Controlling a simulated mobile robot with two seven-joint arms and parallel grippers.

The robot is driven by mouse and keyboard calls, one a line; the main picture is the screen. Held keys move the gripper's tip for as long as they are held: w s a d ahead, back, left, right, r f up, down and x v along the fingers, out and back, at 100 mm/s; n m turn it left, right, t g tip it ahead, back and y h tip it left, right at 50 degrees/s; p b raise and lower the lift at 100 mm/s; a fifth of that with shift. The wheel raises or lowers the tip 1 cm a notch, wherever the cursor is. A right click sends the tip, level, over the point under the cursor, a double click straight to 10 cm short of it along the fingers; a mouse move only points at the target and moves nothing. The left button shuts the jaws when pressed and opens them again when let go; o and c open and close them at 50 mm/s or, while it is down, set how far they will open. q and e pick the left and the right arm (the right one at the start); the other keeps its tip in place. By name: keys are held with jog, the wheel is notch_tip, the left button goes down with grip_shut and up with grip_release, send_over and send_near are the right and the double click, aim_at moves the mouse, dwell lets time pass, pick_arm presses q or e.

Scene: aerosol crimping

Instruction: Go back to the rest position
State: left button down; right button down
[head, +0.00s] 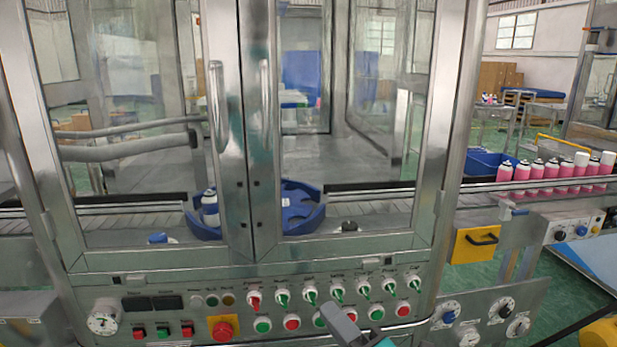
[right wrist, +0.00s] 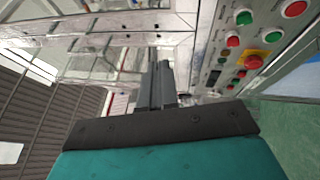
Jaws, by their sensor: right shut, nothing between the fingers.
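My right gripper (head: 340,322) shows at the bottom middle of the head view, in front of the lower part of the machine's control panel (head: 180,292). In the right wrist view its fingers (right wrist: 157,85) are together, with nothing between them. The panel's buttons and switches also show in that view, to the right of the fingers. I cannot tell from the pictures whether the gripper touches the panel. My left gripper is not in view.
The crimping machine's two glass doors (head: 340,120) are closed. Behind them is a blue star wheel (head: 300,210) with a can (head: 210,208). Pink cans (head: 550,175) line the conveyor at right, near a blue crate (head: 485,163). A yellow handle plate (head: 474,245) sits below.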

jog(key=s+d+f+m+g+h, duration=0.3)
jog(key=s+d+f+m+h, duration=0.2)
jog(key=f+m, duration=0.7)
jog(key=s+d+f+m+g+h, duration=0.3)
jog(key=s+d+f+m, duration=0.5)
jog(key=s+f+m, duration=0.3)
jog(key=shift+s+d+f+m+h, duration=0.15)
jog(key=shift+d+f+m+h, duration=0.25)
jog(key=shift+h, duration=0.5)
jog(key=shift+a, duration=0.1)
